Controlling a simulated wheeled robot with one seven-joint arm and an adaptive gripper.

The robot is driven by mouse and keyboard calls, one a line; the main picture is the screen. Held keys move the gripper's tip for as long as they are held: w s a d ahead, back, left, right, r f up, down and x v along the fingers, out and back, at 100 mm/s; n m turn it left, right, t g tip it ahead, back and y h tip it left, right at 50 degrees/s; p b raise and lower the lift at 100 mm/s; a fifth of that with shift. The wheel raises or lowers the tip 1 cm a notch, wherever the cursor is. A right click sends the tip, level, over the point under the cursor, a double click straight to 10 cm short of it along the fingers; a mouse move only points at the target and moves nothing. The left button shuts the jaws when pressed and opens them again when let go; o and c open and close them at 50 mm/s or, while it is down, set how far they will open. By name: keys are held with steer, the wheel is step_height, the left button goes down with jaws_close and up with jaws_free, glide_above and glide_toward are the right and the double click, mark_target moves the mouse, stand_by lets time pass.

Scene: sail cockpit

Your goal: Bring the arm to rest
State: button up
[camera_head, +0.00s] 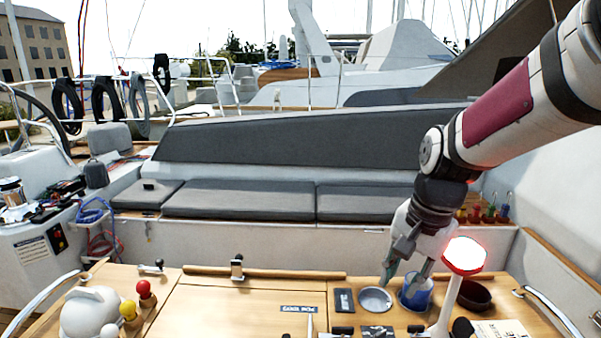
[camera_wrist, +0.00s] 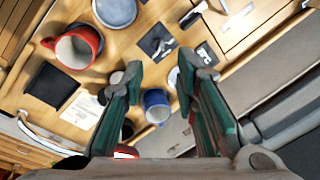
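My gripper (camera_head: 403,274) hangs at the end of my arm at the right, pointing down over the wooden cockpit table (camera_head: 215,310). Its two fingers are spread apart, also in the wrist view (camera_wrist: 158,78), with nothing held between them. A blue cup (camera_head: 418,292) stands on the table just under and behind the right finger in the head view. In the wrist view the blue cup (camera_wrist: 156,104) shows between the fingers, and I cannot tell the exact gap to it.
A round light dish (camera_head: 375,299), a dark bowl (camera_head: 476,294) and a white post with a glowing red-rimmed top (camera_head: 464,256) are close to the gripper. A red mug (camera_wrist: 80,46) shows in the wrist view. The table's middle is mostly clear. Grey cushioned benches (camera_head: 240,200) lie behind.

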steer(key=s+r+n+t, duration=0.2)
steer(key=s+r+n, duration=0.2)
steer(key=s, duration=0.4)
steer(key=s+r+n+t+h, duration=0.1)
steer(key=s+r+n, duration=0.3)
steer(key=s, duration=0.4)
steer(key=shift+s+d+r+n+t, duration=0.3)
steer(key=shift+d+r+n+t, duration=0.05)
steer(key=shift+n+t, duration=0.15)
